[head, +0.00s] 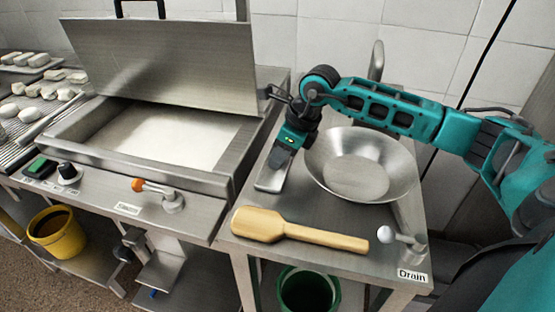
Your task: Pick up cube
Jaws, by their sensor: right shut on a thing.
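I see no cube in the head view. My right gripper (279,160) reaches in from the right over the steel counter, pointing down between the fryer-like basin and the bowl. Its fingertips are closed at a flat grey metal piece (270,181), which seems to be what it holds. The fingers partly cover this piece, and I cannot tell whether it rests on the counter. My left gripper is not in view.
A steel bowl (398,170) stands right of the gripper. A wooden paddle (320,236) lies along the counter's front. A basin (224,183) with a raised lid (160,62) is on the left. A yellow bucket (57,232) and a green bin (307,290) are below.

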